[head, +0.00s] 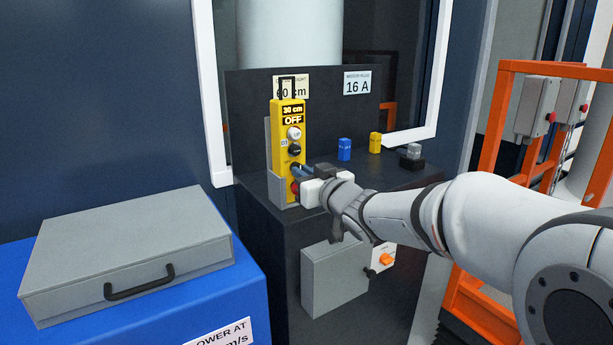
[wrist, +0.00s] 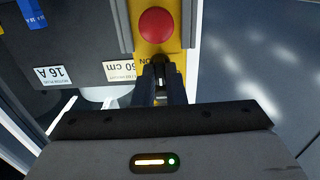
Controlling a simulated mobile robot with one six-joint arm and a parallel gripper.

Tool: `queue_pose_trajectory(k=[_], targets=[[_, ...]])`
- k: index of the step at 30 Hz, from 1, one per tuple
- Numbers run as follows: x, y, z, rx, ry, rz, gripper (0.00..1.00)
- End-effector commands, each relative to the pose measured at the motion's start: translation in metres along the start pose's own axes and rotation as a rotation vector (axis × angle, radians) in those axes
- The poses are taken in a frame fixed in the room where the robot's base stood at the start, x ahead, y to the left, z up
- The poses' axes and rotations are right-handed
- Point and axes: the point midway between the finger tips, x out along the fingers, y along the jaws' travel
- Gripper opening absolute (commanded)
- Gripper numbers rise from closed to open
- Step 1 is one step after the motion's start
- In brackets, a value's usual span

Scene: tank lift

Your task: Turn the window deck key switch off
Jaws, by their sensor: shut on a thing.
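The yellow control box (head: 288,130) stands upright at the window deck. Its display (head: 292,116) reads "30 cm" and "OFF". A white button (head: 293,133) and a black button (head: 294,150) sit below the display. My gripper (head: 300,170) reaches in from the right at the box's lower front. In the wrist view its fingers (wrist: 162,85) are shut on the small key switch (wrist: 161,62), mostly hidden between them. An upside-down "ON" mark shows beside it. The red button (wrist: 156,25) is close to the fingers; it also shows in the head view (head: 294,187).
Blue (head: 344,149), yellow (head: 375,143) and grey (head: 413,152) blocks stand on the dark deck (head: 400,178). A "16 A" label (head: 357,83) is behind them. A grey case (head: 130,250) lies on a blue cabinet at left. An orange frame (head: 490,150) stands at right.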

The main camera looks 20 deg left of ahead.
Motion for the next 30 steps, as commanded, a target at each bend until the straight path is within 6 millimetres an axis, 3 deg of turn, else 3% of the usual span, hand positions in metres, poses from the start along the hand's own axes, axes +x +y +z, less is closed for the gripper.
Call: queue_pose_trajectory(k=[10,11,14,22,30], targets=[[0.0,0.0,0.002,-0.002,-0.003,0.0,0.0],[0.0,0.0,0.002,-0.002,-0.003,0.0,0.12],[0.0,0.0,0.001,-0.002,-0.003,0.0,0.2],[-0.002,0.0,0.0,-0.002,-0.001,0.001,0.2],[-0.042,0.001,-0.002,-0.003,0.0,0.002,0.2]])
